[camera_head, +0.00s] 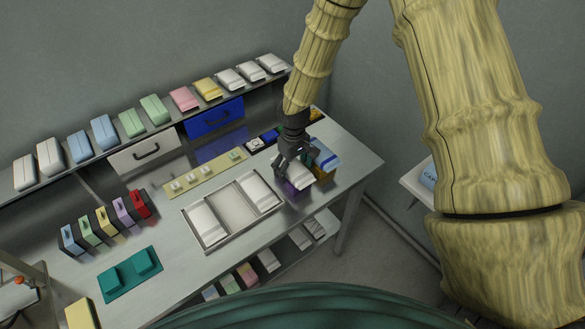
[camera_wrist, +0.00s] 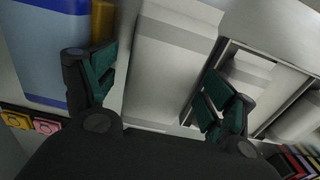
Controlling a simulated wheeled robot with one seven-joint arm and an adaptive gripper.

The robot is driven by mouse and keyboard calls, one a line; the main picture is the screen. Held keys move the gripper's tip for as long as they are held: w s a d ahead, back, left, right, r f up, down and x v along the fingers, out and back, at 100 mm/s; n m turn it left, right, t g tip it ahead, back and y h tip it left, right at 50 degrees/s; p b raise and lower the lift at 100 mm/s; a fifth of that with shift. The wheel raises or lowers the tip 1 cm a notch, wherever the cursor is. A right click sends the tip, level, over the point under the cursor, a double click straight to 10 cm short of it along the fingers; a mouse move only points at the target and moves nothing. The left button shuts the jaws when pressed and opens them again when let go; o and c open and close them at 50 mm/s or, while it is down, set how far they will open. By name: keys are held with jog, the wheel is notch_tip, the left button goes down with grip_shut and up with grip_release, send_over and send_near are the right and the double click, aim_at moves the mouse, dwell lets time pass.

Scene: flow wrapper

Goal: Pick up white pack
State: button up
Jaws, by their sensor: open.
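My gripper (camera_head: 291,158) is over the right part of the metal table. It is directly above a white pack (camera_head: 295,178) that sits on a purple block or bin. In the wrist view my gripper (camera_wrist: 160,90) has its two dark green-padded fingers apart, one on each side of the white pack (camera_wrist: 172,65). The pack lies between them and shows a grey band across it. Whether either finger touches it I cannot tell. In the head view my gripper hides part of the pack.
A blue-and-white pack (camera_head: 325,157) stands close on the right and shows beside the left finger in the wrist view (camera_wrist: 50,60). A metal tray (camera_head: 215,240) with white packs lies to the left. A shelf (camera_head: 90,150) of coloured packs runs along the back.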

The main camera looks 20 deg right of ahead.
aim_at(294, 167)
jog(key=shift+c, duration=0.2)
jog(key=c, duration=1.1)
jog(key=shift+r, duration=0.1)
jog(key=shift+r+b, duration=0.95)
jog(key=shift+r, duration=0.35)
jog(key=shift+s+r, duration=0.2)
jog(key=shift+r, duration=0.1)
jog(key=s+b, duration=0.1)
jog(key=s, duration=0.4)
jog(key=s+d+r+b, duration=0.1)
jog(key=s+b, duration=0.1)
jog(key=s, duration=0.3)
jog(key=s+b, duration=0.2)
jog(key=s, duration=0.3)
jog(key=shift+s+d+r, duration=0.25)
jog(key=shift+s+r, duration=0.05)
